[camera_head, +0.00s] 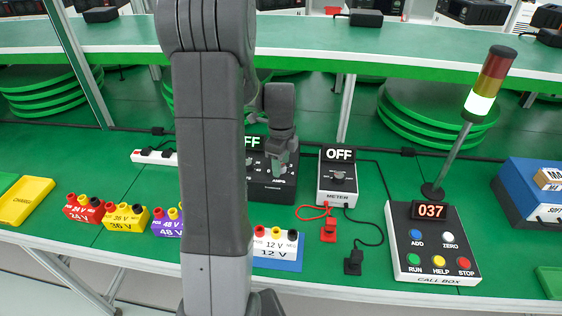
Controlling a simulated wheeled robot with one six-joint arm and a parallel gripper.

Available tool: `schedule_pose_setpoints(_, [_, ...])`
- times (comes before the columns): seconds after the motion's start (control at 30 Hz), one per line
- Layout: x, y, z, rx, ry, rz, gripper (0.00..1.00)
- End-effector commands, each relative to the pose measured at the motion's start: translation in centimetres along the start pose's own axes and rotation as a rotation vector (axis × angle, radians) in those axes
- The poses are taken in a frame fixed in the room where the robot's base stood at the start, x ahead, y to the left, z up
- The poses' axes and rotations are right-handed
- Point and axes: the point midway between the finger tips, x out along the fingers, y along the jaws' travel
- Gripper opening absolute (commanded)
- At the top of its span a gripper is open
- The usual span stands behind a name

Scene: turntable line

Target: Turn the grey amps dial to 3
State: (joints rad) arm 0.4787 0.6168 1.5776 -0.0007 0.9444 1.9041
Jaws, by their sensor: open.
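The black box marked AMPS (260,192) stands on the green table near the picture's middle, partly hidden behind my arm. A sign above it ends in "OFF" or similar, and only part of it shows. My gripper (278,168) points down over the front of this box, close to its face. It is open. The grey amps dial is hidden or too small to make out behind the gripper, so its setting cannot be read. I cannot tell whether the fingers touch it.
A meter (338,185) with an OFF sign stands right of the AMPS box, with red and black leads. A call box (432,245) reading 037 carries a signal lamp (485,90).

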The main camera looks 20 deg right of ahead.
Motion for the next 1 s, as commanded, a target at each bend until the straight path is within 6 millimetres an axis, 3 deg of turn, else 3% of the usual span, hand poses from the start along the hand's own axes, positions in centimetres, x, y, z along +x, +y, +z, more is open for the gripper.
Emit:
schedule_pose_setpoints(0.27, [-1.5,0.0,0.0,0.000,-0.001,-0.001,0.50])
schedule_pose_setpoints(0.7, [-11.0,-0.1,0.0,0.000,-0.001,-0.003,0.50])
schedule_pose_setpoints(1.0, [-13.7,0.0,0.0,0.000,0.000,0.001,0.50])
